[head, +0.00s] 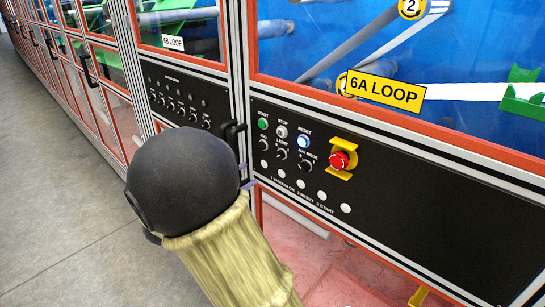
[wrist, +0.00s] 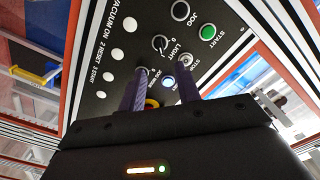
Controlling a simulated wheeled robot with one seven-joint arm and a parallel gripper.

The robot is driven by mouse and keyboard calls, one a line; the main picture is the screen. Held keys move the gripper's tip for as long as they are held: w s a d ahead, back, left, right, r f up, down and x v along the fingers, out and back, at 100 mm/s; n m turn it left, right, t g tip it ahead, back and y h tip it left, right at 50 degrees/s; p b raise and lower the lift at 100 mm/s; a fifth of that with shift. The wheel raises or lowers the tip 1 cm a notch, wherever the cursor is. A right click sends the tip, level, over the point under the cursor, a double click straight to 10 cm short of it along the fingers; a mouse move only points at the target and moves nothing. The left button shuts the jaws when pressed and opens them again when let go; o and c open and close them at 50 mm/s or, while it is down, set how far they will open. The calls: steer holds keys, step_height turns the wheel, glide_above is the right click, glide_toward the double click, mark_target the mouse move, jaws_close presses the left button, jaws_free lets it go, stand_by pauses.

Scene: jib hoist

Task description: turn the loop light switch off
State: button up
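The light switch is a small black rotary knob (head: 281,154) under the LIGHT label on the 6A LOOP panel (head: 400,205). In the wrist view the knob (wrist: 160,44) lies just beyond the fingertips, with a pale mark on it; its exact setting is too small to tell. My gripper (head: 246,175) is left of and a little below the knob in the head view, with much of its fingers hidden behind my dark wrist. In the wrist view my gripper (wrist: 162,69) has its two purple fingers apart, with nothing held between them.
A red emergency stop (head: 339,161) in a yellow guard sticks out farther right. A black door handle (head: 233,132) is left.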

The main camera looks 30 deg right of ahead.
mark_target(277, 157)
steer(key=p+x, duration=0.2)
steer(key=x, duration=0.8)
steer(key=shift+w+d, duration=0.1)
steer(key=shift+d, duration=0.2)
jaws_close()
